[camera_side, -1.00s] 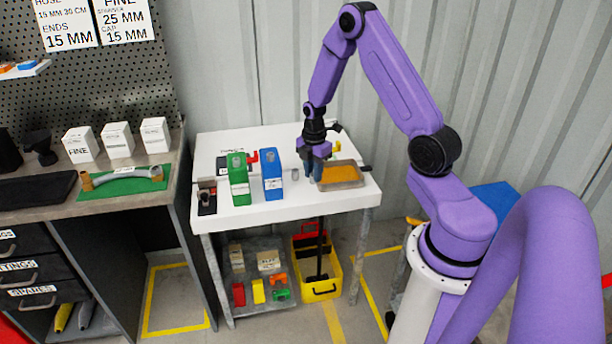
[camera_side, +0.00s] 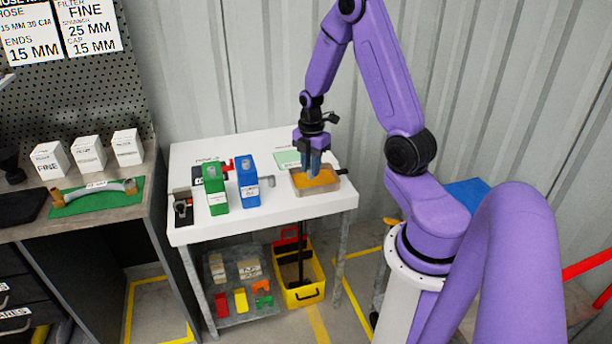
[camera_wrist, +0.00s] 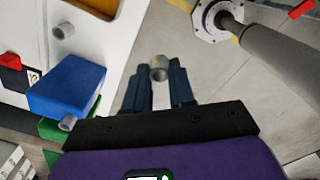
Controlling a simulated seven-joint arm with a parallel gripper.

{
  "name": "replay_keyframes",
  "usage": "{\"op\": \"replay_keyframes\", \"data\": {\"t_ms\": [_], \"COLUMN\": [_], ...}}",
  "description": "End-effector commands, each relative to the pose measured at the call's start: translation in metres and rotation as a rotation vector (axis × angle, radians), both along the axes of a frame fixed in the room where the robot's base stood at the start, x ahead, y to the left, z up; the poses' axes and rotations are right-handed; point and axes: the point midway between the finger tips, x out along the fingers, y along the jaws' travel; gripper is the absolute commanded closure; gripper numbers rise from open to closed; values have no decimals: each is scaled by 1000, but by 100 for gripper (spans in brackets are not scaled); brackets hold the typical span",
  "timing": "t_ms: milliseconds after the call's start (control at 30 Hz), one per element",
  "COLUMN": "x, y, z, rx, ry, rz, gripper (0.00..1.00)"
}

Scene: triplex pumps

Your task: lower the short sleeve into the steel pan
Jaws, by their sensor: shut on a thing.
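In the wrist view, my gripper (camera_wrist: 160,80) is shut on the short sleeve (camera_wrist: 158,70), a small grey ring between the blue fingertips. In the side view my gripper (camera_side: 312,170) points down and overlaps the steel pan (camera_side: 316,190), a shallow tray with an orange-brown inside near the table's front right. The held sleeve cannot be made out there. In the wrist view floor shows behind the fingertips, and a brown corner at the top edge looks like the pan (camera_wrist: 97,6). The height above the pan cannot be told.
Another grey sleeve (camera_wrist: 62,30) stands on the white table (camera_side: 200,232) between the pan and the blue pump block (camera_side: 247,185). A green block (camera_side: 214,192) stands left of the blue one. A pale green sheet (camera_side: 287,158) lies behind the pan.

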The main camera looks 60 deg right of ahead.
Motion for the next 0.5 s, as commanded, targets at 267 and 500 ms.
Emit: {"op": "replay_keyframes", "data": {"t_ms": [267, 500], "x": [7, 13], "y": [-48, -85], "z": [1, -15], "rx": [0, 1], "ry": [0, 2], "rz": [-3, -2], "gripper": [100, 100]}}
